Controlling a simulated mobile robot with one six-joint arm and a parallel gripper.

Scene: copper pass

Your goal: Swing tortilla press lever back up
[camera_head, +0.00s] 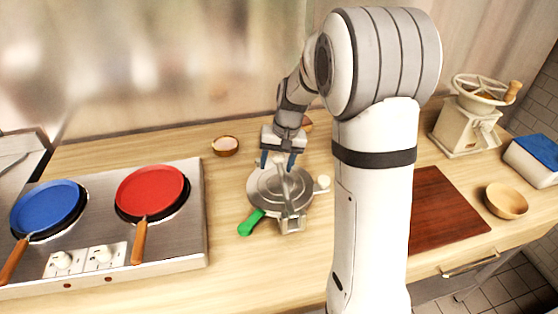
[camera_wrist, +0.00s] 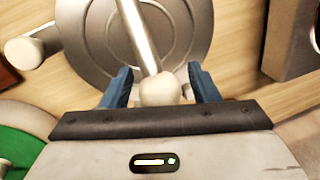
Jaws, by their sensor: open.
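In the wrist view the lever (camera_wrist: 139,35) runs down to the knob (camera_wrist: 159,89), which sits between my fingers. My gripper (camera_head: 278,160) is open over the far side of the press. In the wrist view my gripper's blue fingers (camera_wrist: 160,88) stand apart on both sides of the knob, with gaps showing.
A steel stove (camera_head: 190,240) with a blue pan (camera_head: 48,207) and a red pan (camera_head: 150,191) is at left. A small bowl (camera_head: 225,146) stands behind the press. A dark red board (camera_head: 440,212), wooden bowl (camera_head: 506,201) and grinder (camera_head: 466,128) are at right.

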